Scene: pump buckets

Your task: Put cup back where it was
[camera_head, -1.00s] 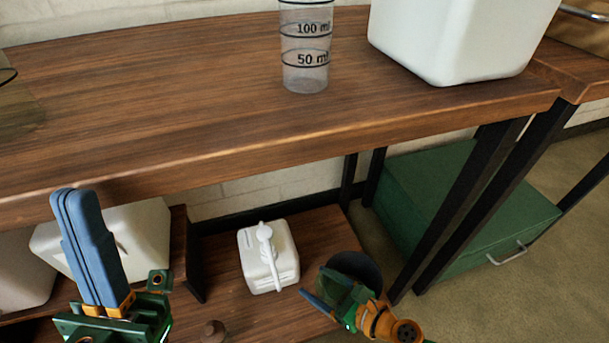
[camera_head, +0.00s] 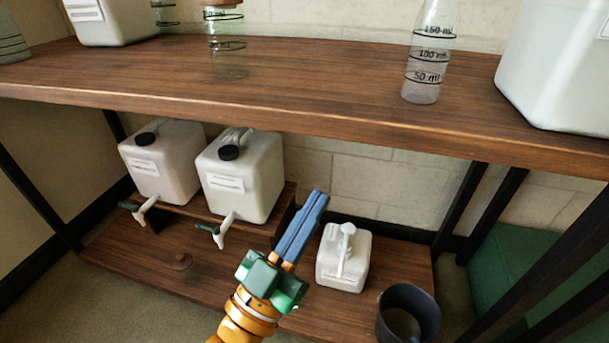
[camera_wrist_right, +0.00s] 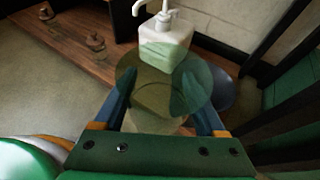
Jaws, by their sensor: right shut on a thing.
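My right gripper (camera_wrist_right: 157,82) shows only in the right wrist view, its blue fingers closed on the sides of a see-through, greenish round cup (camera_wrist_right: 160,100). The cup's wide rim overlaps the white pump bottle (camera_wrist_right: 166,38) in that view; I cannot tell how far apart they are. The head view does not show this cup. My left gripper (camera_head: 307,222) is in the middle of the head view, its blue fingers together with nothing seen between them. It appears in front of the lower shelf (camera_head: 230,290), left of the pump bottle (camera_head: 342,262).
Two white canisters with taps (camera_head: 240,178) stand on a riser on the lower shelf. A dark round bucket (camera_head: 408,315) is right of the pump bottle. The upper tabletop (camera_head: 320,95) holds a graduated flask (camera_head: 428,60) and a large white container (camera_head: 560,65). A green cabinet (camera_head: 515,265) is at right.

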